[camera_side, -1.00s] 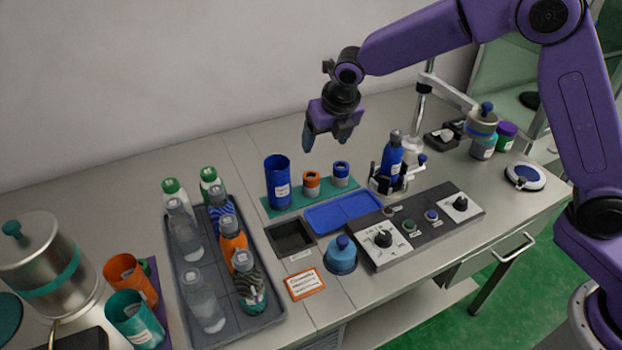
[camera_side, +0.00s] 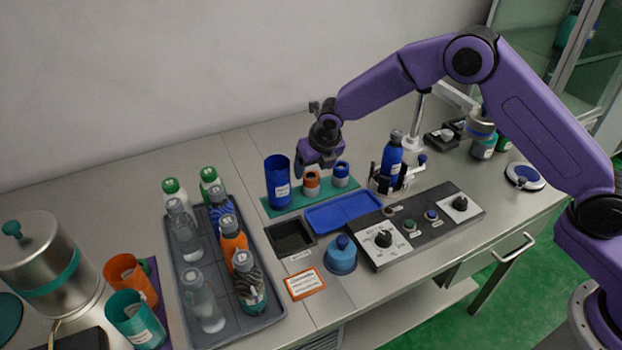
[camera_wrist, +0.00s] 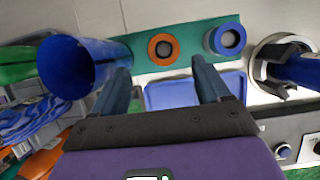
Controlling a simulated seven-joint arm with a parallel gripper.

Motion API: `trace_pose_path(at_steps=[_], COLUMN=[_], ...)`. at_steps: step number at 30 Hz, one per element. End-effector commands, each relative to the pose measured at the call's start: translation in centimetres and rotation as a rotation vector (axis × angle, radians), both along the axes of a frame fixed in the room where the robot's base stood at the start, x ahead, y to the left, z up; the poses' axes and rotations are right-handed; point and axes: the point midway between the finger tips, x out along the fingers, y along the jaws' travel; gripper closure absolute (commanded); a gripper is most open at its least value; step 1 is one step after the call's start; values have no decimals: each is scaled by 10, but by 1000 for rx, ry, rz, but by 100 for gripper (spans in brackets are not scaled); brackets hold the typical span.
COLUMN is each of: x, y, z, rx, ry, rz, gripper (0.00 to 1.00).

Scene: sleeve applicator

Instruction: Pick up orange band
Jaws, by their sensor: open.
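The orange band (camera_side: 311,181) is a short ring around a small grey post on the green mat (camera_side: 290,209). In the wrist view the orange band (camera_wrist: 162,49) shows from above as a ring, ahead of and between my fingertips. My gripper (camera_side: 315,168) is open and empty, just above and close to the band in the side view. In the wrist view my gripper (camera_wrist: 160,68) has one finger on each side of the band's line. I cannot tell whether a finger touches it.
A tall blue cylinder (camera_side: 277,184) stands close left of the band, and a blue band (camera_side: 341,170) stands close right. A blue tray (camera_side: 343,211) lies in front. A blue bottle (camera_side: 391,157) stands in a holder farther right. A crate of bottles (camera_side: 178,290) is at left.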

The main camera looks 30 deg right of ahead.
Motion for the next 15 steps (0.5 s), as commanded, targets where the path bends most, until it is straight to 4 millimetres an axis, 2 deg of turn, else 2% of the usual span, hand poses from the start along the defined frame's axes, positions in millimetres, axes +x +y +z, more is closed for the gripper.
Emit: trace_pose_path(at_steps=[9, 15], x=[13, 19], y=[-6, -6], z=[-34, -47], rx=[-1, 0], ry=[2, 0], rz=[1, 1], gripper=[24, 24])
